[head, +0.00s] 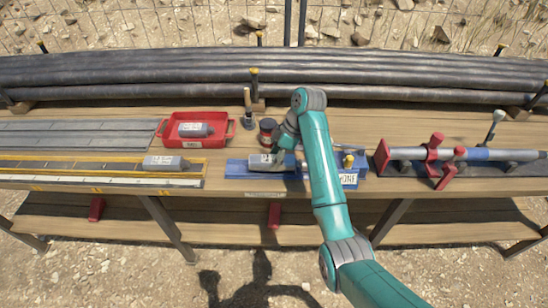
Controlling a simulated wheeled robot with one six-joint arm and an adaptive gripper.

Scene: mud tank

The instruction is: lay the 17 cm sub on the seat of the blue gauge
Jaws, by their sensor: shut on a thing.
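A grey sub (263,162) with a white label lies level at the blue gauge (235,170), over its left and middle part. The label is too small to read, so I cannot confirm its length. My gripper (284,157) is shut on this sub near its right end. My wrist and arm hide part of the gauge and the finger contact. I cannot tell whether the sub rests fully on the seat or hangs just above it.
A red tray (223,142) holds another grey sub (193,130). A third sub (165,163) lies on the yellow-edged rule board (80,170). A dark red pot (267,126) and a brush (247,100) stand behind the gauge. A clamped pipe (500,154) lies to the right.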

